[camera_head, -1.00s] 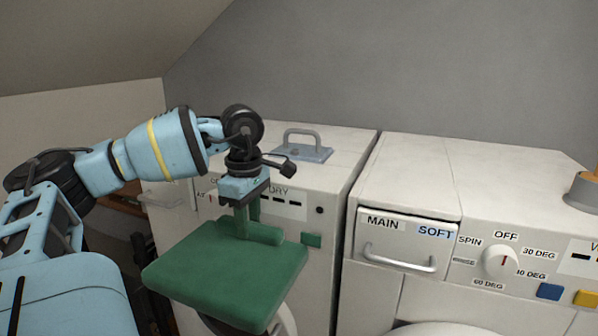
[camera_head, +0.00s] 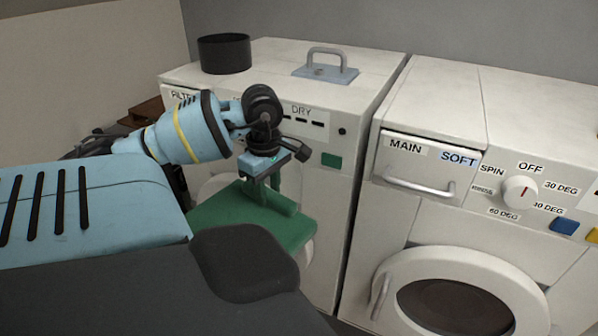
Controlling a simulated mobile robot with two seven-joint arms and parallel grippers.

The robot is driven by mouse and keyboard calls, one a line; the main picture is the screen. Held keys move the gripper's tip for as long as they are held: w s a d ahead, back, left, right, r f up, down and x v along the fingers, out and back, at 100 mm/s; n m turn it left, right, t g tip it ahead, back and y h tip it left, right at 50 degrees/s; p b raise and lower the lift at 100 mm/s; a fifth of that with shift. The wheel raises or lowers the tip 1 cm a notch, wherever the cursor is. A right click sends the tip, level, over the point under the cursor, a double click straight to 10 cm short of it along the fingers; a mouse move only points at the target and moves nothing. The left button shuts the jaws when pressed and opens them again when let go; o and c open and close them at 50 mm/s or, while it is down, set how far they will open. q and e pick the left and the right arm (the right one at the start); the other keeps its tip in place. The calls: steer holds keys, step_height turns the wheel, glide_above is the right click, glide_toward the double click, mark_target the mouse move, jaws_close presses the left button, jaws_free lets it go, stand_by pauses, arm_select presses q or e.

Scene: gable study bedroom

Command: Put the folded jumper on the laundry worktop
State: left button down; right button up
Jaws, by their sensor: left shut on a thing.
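The folded jumper (camera_head: 228,214) is a flat green slab with a raised green part on top. My left gripper (camera_head: 270,181) points down and is shut on that raised part. It holds the jumper roughly level in front of the dryer's face, below the height of its top. Part of the jumper's near side is hidden behind my own dark arm part. The pale tops of the two machines form the worktop (camera_head: 400,118) surface that I see; I cannot tell whether a separate worktop exists. My right gripper is not in view.
A black round pot (camera_head: 224,54) and a blue-grey plate with a handle (camera_head: 326,68) stand on the dryer (camera_head: 345,215). The washing machine (camera_head: 395,270) is on the right, its visible top clear. A brown wooden thing (camera_head: 146,112) is at the left.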

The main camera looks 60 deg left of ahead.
mark_target(278, 239)
arm_select(q)
steer(key=shift+s+d+f, duration=0.1)
steer(key=shift+d+f, duration=0.1)
steer(key=shift+f, duration=0.2)
steer(key=shift+s+d+f, duration=0.1)
steer(key=shift+d+f, duration=0.05)
steer(key=shift+f, duration=0.25)
steer(key=s+d+f+m+p, duration=0.2)
steer(key=d+f+m, duration=0.4)
steer(key=d+f, duration=0.6)
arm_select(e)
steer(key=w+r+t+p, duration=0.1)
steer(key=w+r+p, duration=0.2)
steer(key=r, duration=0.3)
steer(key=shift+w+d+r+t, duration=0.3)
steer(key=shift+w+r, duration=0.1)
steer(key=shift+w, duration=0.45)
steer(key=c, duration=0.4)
arm_select(q)
steer(key=w+d+m, duration=0.1)
steer(key=d+m, duration=1.4)
steer(key=d, duration=0.1)
steer(key=shift+r+m, duration=0.2)
steer(key=shift+m, duration=0.1)
